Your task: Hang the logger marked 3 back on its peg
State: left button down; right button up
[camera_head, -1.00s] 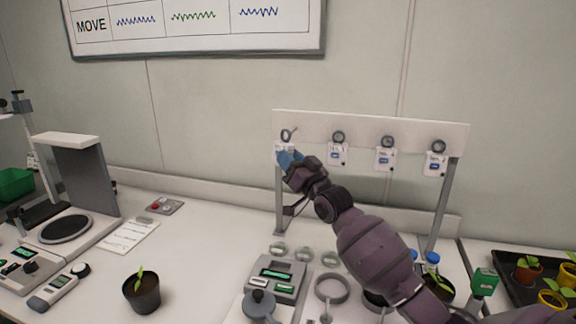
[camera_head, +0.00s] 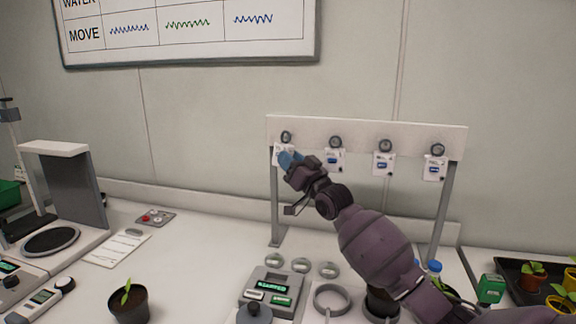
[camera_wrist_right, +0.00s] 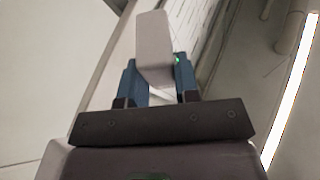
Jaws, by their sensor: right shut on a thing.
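A white logger (camera_head: 280,154) with a dark ring at its top is at the leftmost peg (camera_head: 286,137) of the white rack board (camera_head: 360,128). My right gripper (camera_head: 287,160) is shut on this logger, its blue fingers on the lower part, partly hiding it. The ring appears at the peg; whether it rests fully on it I cannot tell. In the right wrist view the blue fingers (camera_wrist_right: 152,82) clasp the pale logger body (camera_wrist_right: 153,42), with a small green light beside it. No number can be read. My left gripper is not in view.
Several other loggers hang on the pegs to the right, the nearest one (camera_head: 334,159) close to my gripper. Below are a grey device (camera_head: 271,288), small rings and a large ring (camera_head: 331,298). A potted seedling (camera_head: 128,303) stands at front left.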

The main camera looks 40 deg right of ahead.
jog(key=shift+w+d+f+b, duration=0.3)
jog(key=shift+w+d+b, duration=0.1)
jog(key=shift+w+d, duration=0.35)
jog(key=shift+s, duration=0.1)
